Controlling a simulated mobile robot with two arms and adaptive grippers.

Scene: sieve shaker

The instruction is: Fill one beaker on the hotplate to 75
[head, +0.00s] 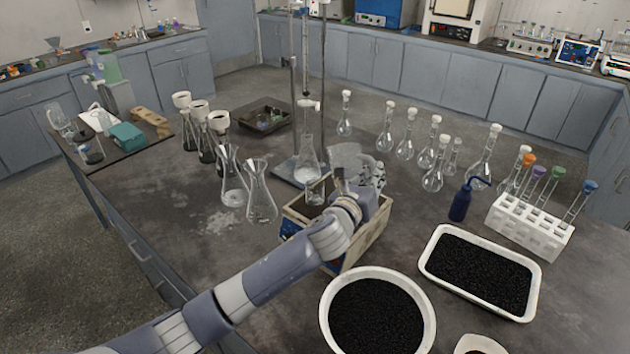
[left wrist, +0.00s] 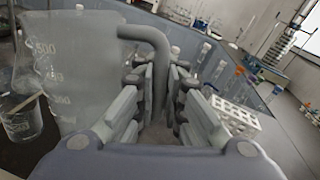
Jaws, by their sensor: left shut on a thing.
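A small glass beaker (head: 315,191) stands on the hotplate (head: 352,258), a box with a pale body and a blue front partly hidden by my left arm. My left gripper (head: 366,178) is above the hotplate, shut on the handle of a translucent graduated jug (head: 345,155). In the left wrist view the jug (left wrist: 75,75) shows its scale marks, and its handle (left wrist: 155,60) runs between the fingers (left wrist: 162,105). A beaker (left wrist: 22,122) shows below the jug at the left there. I cannot tell the jug's liquid level. My right gripper is not in view.
Erlenmeyer flasks (head: 261,195) stand left of the hotplate, and a stand with a burette and flask (head: 307,165) is behind it. Stoppered volumetric flasks (head: 433,175), a blue wash bottle (head: 461,203) and a white tube rack (head: 530,230) are right. A black-filled bowl (head: 428,303) and tray (head: 532,300) lie in front.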

